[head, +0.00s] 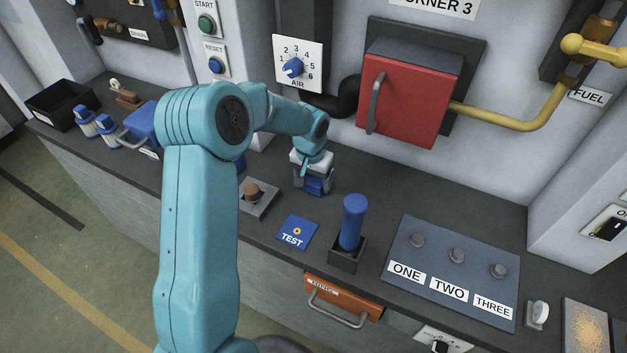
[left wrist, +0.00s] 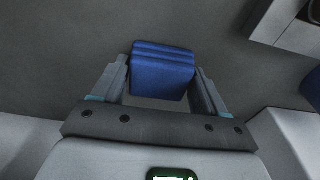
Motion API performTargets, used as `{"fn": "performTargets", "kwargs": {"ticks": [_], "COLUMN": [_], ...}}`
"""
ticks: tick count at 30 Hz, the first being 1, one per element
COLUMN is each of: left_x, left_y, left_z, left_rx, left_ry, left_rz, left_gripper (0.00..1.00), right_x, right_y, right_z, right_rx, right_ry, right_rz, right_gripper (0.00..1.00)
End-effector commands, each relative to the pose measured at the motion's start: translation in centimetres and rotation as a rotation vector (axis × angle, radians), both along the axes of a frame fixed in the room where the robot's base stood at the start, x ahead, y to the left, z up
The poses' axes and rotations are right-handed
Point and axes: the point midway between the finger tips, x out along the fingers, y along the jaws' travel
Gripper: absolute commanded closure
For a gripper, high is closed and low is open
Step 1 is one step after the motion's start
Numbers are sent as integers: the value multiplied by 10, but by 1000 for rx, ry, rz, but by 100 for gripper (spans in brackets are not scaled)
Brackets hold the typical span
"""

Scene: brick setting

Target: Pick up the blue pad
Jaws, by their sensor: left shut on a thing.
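The blue pad (left wrist: 163,74) is a small ribbed blue block, seen close up between the fingers in the left wrist view. My left gripper (head: 313,184) points down at the counter below the red burner door, and it is shut on the pad. In the head view, the blue of the pad (head: 316,187) shows low between the fingers, partly covered by them. I cannot tell whether the pad touches the counter or hangs just above it. My right gripper is in neither view.
On the dark counter (head: 370,196) stand a blue TEST plate (head: 297,232), an upright blue handle (head: 352,222) in a black holder, and a panel marked ONE, TWO, THREE (head: 455,280). A red burner door (head: 408,100) juts out behind. A black bin (head: 62,103) stands far left.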

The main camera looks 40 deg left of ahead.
Motion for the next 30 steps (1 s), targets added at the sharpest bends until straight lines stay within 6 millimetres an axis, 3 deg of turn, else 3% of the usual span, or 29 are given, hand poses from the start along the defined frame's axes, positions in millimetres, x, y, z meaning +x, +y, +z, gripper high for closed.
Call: {"fn": "performTargets", "kwargs": {"ticks": [8,15,21,25,30], "left_x": [2,1,1,1,0], "left_y": [1,0,0,0,0], "left_z": [44,120,170,189,198], "left_rx": [2,3,1,0,1], "left_ry": [-8,-9,-5,-4,-2], "left_rz": [0,0,-1,-1,0], "left_gripper": [57,57,57,57,57], "right_x": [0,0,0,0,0], "right_y": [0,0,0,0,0], "right_z": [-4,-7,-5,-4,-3], "right_rx": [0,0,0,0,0], "right_ry": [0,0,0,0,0], "right_rz": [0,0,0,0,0], "right_gripper": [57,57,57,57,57]}}
